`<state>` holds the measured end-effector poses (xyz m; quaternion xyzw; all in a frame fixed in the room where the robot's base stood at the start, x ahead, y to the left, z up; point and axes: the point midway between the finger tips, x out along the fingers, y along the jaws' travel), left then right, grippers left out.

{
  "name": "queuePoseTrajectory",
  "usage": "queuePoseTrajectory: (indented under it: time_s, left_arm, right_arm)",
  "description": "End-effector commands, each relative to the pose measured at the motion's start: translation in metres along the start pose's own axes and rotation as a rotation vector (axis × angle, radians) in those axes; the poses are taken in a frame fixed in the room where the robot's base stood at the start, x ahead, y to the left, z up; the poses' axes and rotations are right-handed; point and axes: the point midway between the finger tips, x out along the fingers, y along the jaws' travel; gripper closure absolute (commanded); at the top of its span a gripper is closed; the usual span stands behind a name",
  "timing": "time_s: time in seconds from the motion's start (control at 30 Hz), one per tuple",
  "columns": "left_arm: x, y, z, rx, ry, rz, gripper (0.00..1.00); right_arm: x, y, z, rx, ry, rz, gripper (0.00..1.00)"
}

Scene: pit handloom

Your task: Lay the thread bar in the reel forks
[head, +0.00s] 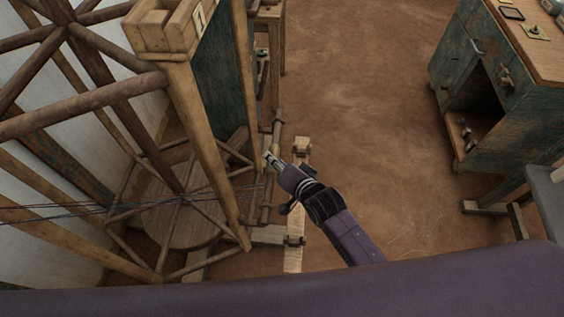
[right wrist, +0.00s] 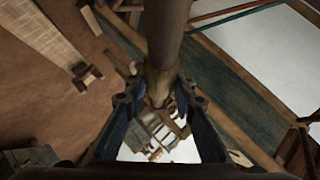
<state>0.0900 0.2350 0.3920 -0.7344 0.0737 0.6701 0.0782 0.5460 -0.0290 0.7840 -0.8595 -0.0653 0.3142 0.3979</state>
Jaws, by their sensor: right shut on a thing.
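My right gripper (head: 269,158) reaches in from below right, beside the wooden frame. Its jaws are shut on a dark round wooden bar, which looks like the thread bar (head: 266,200). In the right wrist view the bar (right wrist: 167,35) runs down from the top edge to between the fingers (right wrist: 160,105). Thin dark threads (head: 90,207) stretch from the left toward the bar. A similar bracket on a pale plank shows in the right wrist view (right wrist: 86,76). My left gripper is out of view.
A large spoked wooden reel (head: 80,30) and upright posts (head: 205,135) crowd the left. A wooden box (head: 165,28) sits above. A worn green cabinet (head: 500,75) stands right. The brown floor (head: 370,90) between is clear.

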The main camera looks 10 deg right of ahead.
Motion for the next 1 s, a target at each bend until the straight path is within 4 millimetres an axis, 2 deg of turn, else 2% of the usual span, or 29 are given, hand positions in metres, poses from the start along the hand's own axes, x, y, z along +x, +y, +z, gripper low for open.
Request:
queuePoseTrajectory:
  time_s: [0.57,1.0]
  left_arm:
    - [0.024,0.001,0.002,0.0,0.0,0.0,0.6]
    - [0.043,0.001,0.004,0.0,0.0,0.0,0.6]
  right_arm:
    - [0.023,-0.027,0.022,0.0,0.002,-0.004,1.0]
    - [0.038,-0.003,0.037,-0.001,0.002,-0.001,1.0]
